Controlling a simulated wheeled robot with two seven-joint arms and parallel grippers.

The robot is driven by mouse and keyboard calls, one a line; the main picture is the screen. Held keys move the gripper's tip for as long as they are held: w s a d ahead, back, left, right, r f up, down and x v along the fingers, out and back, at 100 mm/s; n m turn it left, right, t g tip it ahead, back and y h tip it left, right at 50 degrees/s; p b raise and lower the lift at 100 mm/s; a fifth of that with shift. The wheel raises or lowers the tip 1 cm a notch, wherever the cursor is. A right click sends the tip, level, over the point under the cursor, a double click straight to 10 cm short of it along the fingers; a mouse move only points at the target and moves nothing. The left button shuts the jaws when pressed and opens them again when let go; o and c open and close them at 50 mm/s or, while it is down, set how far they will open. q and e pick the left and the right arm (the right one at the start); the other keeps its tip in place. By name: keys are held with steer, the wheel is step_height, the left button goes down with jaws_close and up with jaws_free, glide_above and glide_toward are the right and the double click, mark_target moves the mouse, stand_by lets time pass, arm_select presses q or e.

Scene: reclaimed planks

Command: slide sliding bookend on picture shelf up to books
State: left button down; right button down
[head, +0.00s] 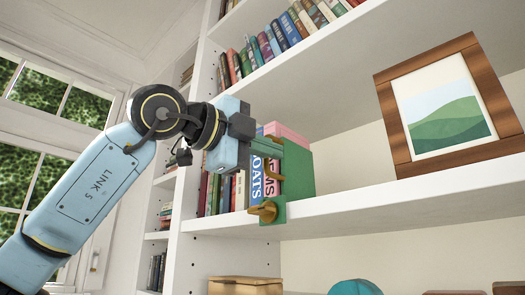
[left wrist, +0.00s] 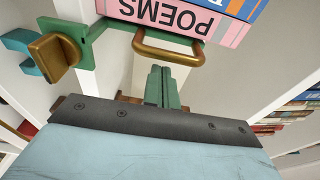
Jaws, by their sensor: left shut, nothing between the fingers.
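The green sliding bookend (head: 300,172) stands upright on the picture shelf (head: 400,200), right of the row of books (head: 243,190). Its brass knob (head: 264,211) sits at the shelf's front edge. The left wrist view shows its green base (left wrist: 105,27), brass handle (left wrist: 170,54) and knob (left wrist: 54,58). The pink book (left wrist: 180,15) marked POEMS is right beside the bookend, with no clear gap visible. My left gripper (head: 274,149) is shut and empty in front of the bookend and books. Its closed green fingertips (left wrist: 160,72) are close to the handle; contact cannot be told.
A wood-framed picture (head: 440,105) stands on the same shelf to the right, with bare shelf between it and the bookend. Another shelf with books (head: 282,30) is above. A wooden box (head: 245,285) and a teal object (head: 355,287) are below.

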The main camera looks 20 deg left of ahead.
arm_select(q)
steer(key=s+a+b, duration=0.1)
steer(key=s+b, duration=0.3)
steer(key=s, duration=0.5)
steer(key=shift+s+a, duration=0.2)
steer(key=shift+a, duration=0.05)
